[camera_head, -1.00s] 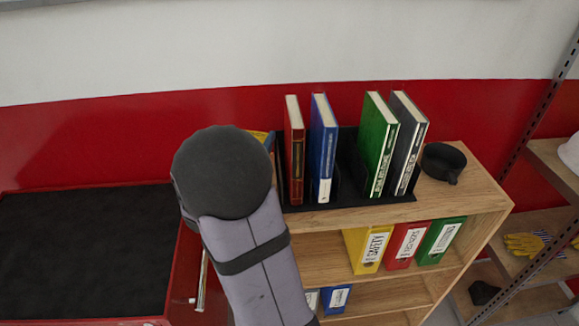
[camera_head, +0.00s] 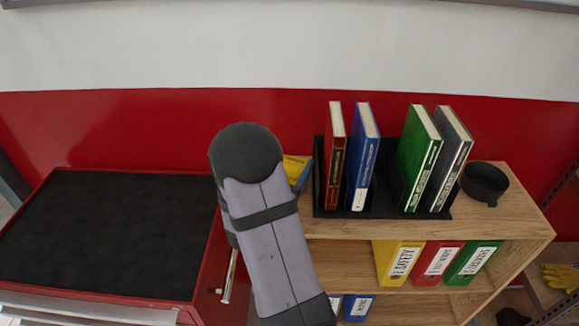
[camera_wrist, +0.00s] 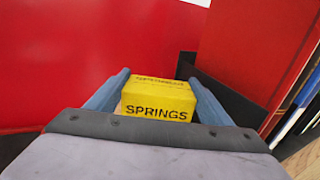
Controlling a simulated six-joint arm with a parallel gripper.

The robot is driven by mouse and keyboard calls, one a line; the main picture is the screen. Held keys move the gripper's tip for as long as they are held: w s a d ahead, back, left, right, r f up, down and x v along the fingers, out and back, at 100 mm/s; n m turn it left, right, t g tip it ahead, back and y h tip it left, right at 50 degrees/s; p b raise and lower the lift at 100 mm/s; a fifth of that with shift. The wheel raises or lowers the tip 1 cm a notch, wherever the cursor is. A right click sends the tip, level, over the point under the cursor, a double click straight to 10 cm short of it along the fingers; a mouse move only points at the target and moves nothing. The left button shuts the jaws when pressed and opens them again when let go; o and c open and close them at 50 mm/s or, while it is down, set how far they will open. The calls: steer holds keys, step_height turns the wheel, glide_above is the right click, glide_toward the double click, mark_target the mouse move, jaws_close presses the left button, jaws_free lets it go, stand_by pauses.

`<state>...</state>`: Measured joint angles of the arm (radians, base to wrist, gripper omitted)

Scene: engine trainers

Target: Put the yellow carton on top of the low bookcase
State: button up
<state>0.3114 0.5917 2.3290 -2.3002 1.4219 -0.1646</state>
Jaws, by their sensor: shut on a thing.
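The yellow carton (camera_wrist: 158,100), marked SPRINGS, sits between the two blue-grey fingers of my gripper (camera_wrist: 159,82) in the wrist view. The fingers are shut on its sides. In the head view only a bit of the carton (camera_head: 292,167) and one finger (camera_head: 303,178) show; my arm hides the rest. The low bookcase (camera_head: 523,222) has a light wood top. The carton is near its left end, left of the black book stand. I cannot tell whether it touches the top.
A black book stand (camera_head: 386,203) holds a red book (camera_head: 334,160), a blue book (camera_head: 362,160), a green book (camera_head: 418,160) and a grey book (camera_head: 450,160). A black pan (camera_head: 485,183) sits to their right. A red cabinet with a black top (camera_head: 110,235) stands left. A red wall is behind.

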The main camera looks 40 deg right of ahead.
steer(key=shift+f, duration=0.75)
steer(key=shift+f, duration=0.25)
steer(key=o, duration=1)
steer(key=shift+r, duration=0.15)
steer(key=shift+r, duration=0.15)
steer(key=b+v, duration=0.2)
steer(key=v, duration=0.8)
steer(key=shift+a, duration=0.15)
steer(key=shift+v, duration=0.95)
steer(key=shift+s, duration=0.1)
